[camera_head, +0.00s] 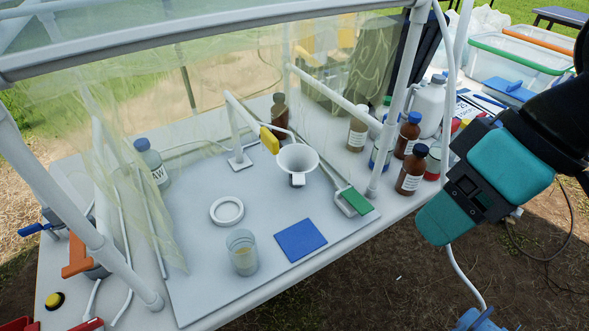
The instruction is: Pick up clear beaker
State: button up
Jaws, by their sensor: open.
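The clear beaker (242,252) stands upright on the grey work board near its front edge. It looks like glass, and its lower part shows a yellowish tint. A white ring (227,211) lies just behind it and a blue square pad (300,240) lies to its right. My gripper (475,195), teal and black, is at the right, beyond the table's front right edge. It is open, well apart from the beaker and holds nothing that I can see. Its fingertips are hard to make out.
A white funnel (298,160) stands behind the pad under a frame. Several bottles, including a brown one (411,171), stand at the right. A clear plastic sheet (130,150) hangs at the left. Frame posts rise along the front. The board around the beaker is mostly clear.

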aim_at(241, 244)
jog(key=u, duration=1.5)
jog(key=k, duration=0.4)
jog(key=z, duration=0.9)
